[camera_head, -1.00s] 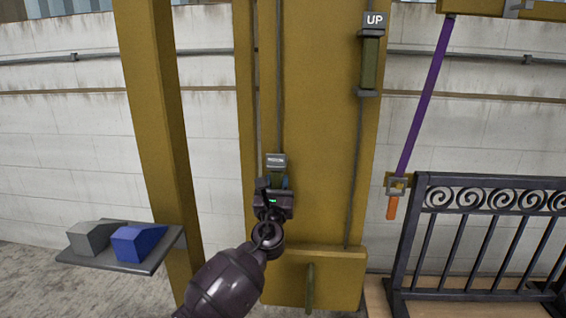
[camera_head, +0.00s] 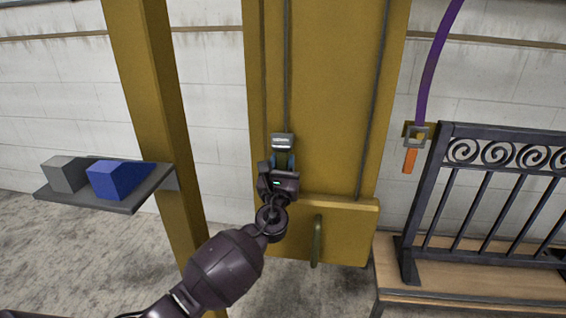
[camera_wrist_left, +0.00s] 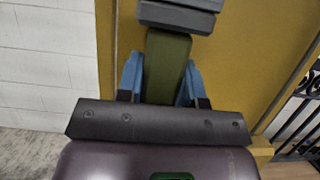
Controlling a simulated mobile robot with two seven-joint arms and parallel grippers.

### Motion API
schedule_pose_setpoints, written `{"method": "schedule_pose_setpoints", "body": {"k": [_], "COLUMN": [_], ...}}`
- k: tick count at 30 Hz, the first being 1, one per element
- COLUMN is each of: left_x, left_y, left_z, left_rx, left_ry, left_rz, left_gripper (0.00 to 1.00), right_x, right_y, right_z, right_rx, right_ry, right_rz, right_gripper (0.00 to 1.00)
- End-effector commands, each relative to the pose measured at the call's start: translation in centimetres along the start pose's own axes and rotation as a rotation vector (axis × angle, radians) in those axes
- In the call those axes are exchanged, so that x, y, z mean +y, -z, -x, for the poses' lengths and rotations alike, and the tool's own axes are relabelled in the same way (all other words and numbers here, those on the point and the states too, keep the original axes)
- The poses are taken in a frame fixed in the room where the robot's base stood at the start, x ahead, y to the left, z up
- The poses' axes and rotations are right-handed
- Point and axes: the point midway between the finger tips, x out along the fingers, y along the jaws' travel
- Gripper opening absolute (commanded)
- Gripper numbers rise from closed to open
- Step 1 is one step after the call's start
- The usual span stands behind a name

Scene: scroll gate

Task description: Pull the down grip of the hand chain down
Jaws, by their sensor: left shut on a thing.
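The down grip (camera_head: 283,142) hangs on the left strand of the hand chain (camera_head: 286,70), in front of the yellow post panel. Its label is too blurred to read. My left gripper (camera_head: 281,165) is shut on the grip from below. In the left wrist view the two blue fingers of the gripper (camera_wrist_left: 160,80) press on both sides of the green grip body (camera_wrist_left: 165,62), under its dark grey cap. The right strand of the chain (camera_head: 376,100) runs beside it; the UP grip is out of view. My right gripper is not in view.
A shelf (camera_head: 140,201) at left carries a grey wedge block (camera_head: 62,174) and a blue one (camera_head: 118,179). A yellow box (camera_head: 352,236) with a green handle (camera_head: 317,241) sits below the grip. At right are a purple strap (camera_head: 432,75) and a black railing (camera_head: 500,190).

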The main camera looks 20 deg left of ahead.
Motion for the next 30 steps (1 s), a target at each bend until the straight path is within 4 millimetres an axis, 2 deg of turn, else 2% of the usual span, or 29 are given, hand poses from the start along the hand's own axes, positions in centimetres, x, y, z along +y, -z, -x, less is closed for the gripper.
{"method": "schedule_pose_setpoints", "body": {"k": [1, 6, 17, 20, 30], "left_x": [-0.1, 0.0, 0.0, 0.0, 0.0], "left_y": [0.8, 0.7, 0.4, 0.3, 0.3], "left_z": [0.5, 0.4, 0.7, 1.8, 7.9], "left_rx": [0.014, 0.012, 0.007, 0.007, 0.008], "left_ry": [0.002, 0.002, 0.001, 0.001, 0.001], "left_rz": [-0.001, -0.001, 0.0, -0.001, 0.0], "left_gripper": [0.35, 0.6, 0.6, 0.6, 0.6], "right_x": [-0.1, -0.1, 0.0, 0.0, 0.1], "right_y": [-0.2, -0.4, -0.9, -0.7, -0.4], "right_z": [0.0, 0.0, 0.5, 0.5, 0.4], "right_rx": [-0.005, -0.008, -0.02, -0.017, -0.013], "right_ry": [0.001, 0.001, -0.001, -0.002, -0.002], "right_rz": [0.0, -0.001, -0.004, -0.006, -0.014], "right_gripper": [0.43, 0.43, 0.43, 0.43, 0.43]}}
